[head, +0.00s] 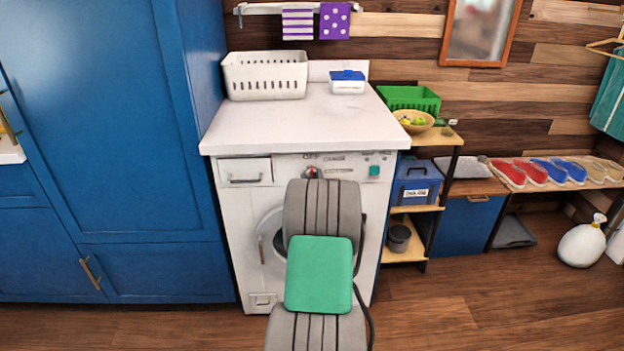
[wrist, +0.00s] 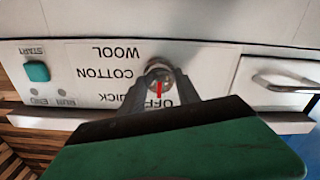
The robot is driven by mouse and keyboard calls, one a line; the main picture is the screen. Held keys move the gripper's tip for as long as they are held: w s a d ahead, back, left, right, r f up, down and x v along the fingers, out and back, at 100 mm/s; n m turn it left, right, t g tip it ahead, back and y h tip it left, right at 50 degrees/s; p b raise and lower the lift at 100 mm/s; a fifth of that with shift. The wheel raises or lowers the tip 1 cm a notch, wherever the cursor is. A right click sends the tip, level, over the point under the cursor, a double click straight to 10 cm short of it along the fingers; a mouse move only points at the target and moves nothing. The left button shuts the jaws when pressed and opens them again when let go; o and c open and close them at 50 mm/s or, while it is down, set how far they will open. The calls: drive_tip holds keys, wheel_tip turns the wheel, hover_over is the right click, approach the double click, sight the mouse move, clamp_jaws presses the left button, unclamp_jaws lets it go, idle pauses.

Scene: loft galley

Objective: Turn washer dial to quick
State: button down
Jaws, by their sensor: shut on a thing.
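The white washer (head: 232,215) stands below a white counter, its front partly hidden behind my arm. Its dial (head: 312,171) shows just above my arm in the head view. In the wrist view, which is upside down, my gripper (wrist: 161,82) is shut on the dial (wrist: 158,68), a finger on each side. The dial's red mark points to the OFF label (wrist: 160,103). The QUICK label (wrist: 130,98) is beside OFF, partly hidden by a finger. COTTON (wrist: 105,73) and WOOL (wrist: 116,50) follow along the panel.
A green start button (head: 374,170) is on the panel's right; a detergent drawer (head: 245,172) is on its left. A white basket (head: 265,75) stands on the counter. A blue cabinet (head: 130,130) is left, shelves right.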

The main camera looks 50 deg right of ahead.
drive_tip(key=shift+b, duration=0.3)
drive_tip(key=m+b, duration=0.2)
drive_tip(key=m, duration=0.1)
drive_tip(key=shift+f+m, duration=0.15)
drive_tip(key=shift+m, duration=0.15)
drive_tip(key=shift+s+m+b, duration=0.1)
drive_tip(key=shift+m+b, duration=1.45)
drive_tip(key=shift+m, duration=1.05)
drive_tip(key=shift+r, duration=0.2)
drive_tip(key=c, duration=0.9)
unclamp_jaws()
